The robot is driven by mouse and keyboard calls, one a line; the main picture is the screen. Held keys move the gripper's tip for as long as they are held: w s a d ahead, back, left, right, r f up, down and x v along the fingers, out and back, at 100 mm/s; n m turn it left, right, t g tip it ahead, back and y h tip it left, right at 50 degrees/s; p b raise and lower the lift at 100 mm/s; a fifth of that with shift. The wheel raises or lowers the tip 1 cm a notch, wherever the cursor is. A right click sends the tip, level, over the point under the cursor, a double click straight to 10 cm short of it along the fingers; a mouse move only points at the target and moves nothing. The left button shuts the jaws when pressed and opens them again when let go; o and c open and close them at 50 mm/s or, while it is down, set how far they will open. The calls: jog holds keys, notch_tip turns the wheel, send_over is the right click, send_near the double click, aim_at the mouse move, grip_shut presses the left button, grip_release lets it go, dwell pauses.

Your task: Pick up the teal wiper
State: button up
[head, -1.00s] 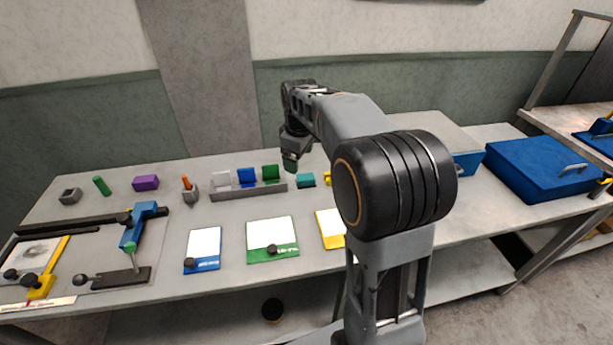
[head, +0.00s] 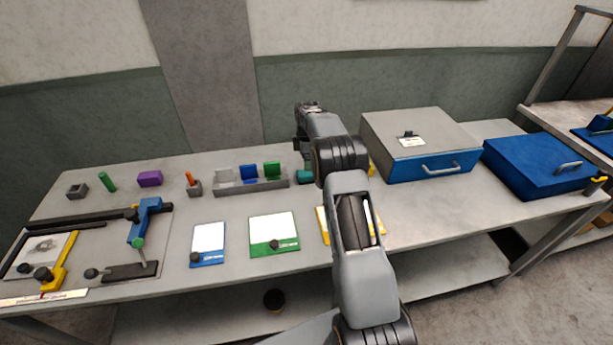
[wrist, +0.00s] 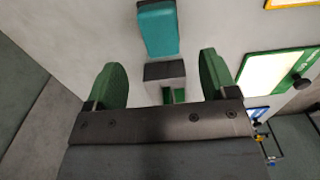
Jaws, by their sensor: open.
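The teal wiper (wrist: 157,28) is a rounded teal block lying on the grey bench at the top middle of the wrist view. In the head view the teal wiper (head: 304,174) shows beside the right end of the grey rack, partly hidden by my arm. My gripper (wrist: 160,62) has two green fingers spread wide apart with nothing held between them. In the wrist view the wiper lies beyond the fingertips, roughly centred between them. My gripper is mostly hidden behind my arm in the head view.
The grey rack (head: 231,191) with clear, blue and green plates stands left of the wiper; its end (wrist: 163,71) shows between my fingers. Blue (head: 207,243), green (head: 274,235) and yellow-edged cards lie in front. A grey-and-blue box (head: 417,145) stands to the right.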

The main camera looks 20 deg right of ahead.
aim_at(307, 173)
jog(key=shift+f+p, duration=1.05)
jog(key=shift+f, duration=2.6)
jog(key=c, duration=1)
jog(key=shift+r, duration=0.15)
jog(key=shift+c, duration=0.2)
jog(key=shift+r, duration=0.65)
jog(key=s+a+r+b, duration=0.5)
jog(key=s+a+r, duration=0.4)
jog(key=a+r, duration=0.1)
jog(key=shift+a+r, duration=0.3)
jog(key=shift+r, duration=0.45)
jog(key=shift+s, duration=0.1)
